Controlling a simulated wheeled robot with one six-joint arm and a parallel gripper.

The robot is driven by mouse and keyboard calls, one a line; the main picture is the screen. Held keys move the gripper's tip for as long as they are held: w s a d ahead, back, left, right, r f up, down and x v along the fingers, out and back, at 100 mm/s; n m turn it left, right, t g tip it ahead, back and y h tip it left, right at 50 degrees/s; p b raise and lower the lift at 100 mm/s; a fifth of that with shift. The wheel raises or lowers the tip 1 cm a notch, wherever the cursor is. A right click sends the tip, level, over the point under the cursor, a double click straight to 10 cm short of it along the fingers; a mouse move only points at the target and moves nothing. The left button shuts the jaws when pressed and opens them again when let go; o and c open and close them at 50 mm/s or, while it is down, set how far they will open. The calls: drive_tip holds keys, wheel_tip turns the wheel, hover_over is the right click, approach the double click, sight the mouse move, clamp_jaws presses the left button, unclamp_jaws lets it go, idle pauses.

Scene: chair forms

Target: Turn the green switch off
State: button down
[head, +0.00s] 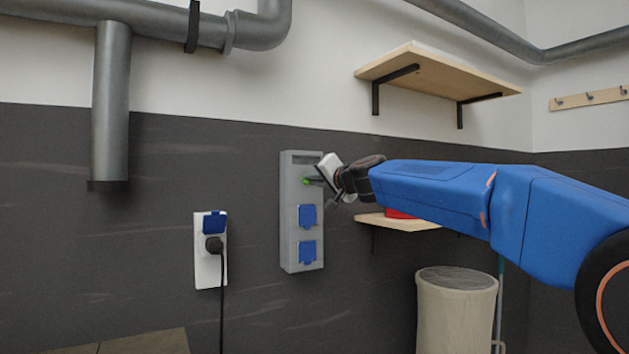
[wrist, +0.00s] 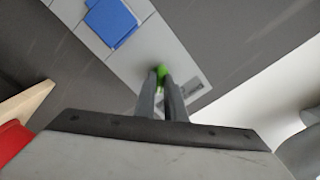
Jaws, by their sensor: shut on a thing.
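The green switch (head: 306,181) is a small bright piece near the top of a tall grey wall box (head: 290,228). In the wrist view the green switch (wrist: 161,72) shows at the tips of my gripper's fingers, mostly hidden by them. My gripper (head: 318,179) reaches in from the right at the upper part of the box. In the wrist view my gripper (wrist: 162,82) has its two dark fingers close together, shut on the green switch. Which way the switch is set cannot be told.
The box has two blue socket covers (head: 307,215) below the switch. A white outlet (head: 209,265) with a black plug is to its left. A small wooden shelf (head: 425,225) with a red thing (head: 398,214) is right of the box, near my arm. A bin (head: 455,315) stands below.

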drive_tip(key=shift+f+n, duration=0.1)
drive_tip(key=shift+n, duration=4.7)
drive_tip(key=c, duration=1.8)
unclamp_jaws()
drive_tip(key=v, duration=1.7)
drive_tip(key=shift+s+d, duration=0.15)
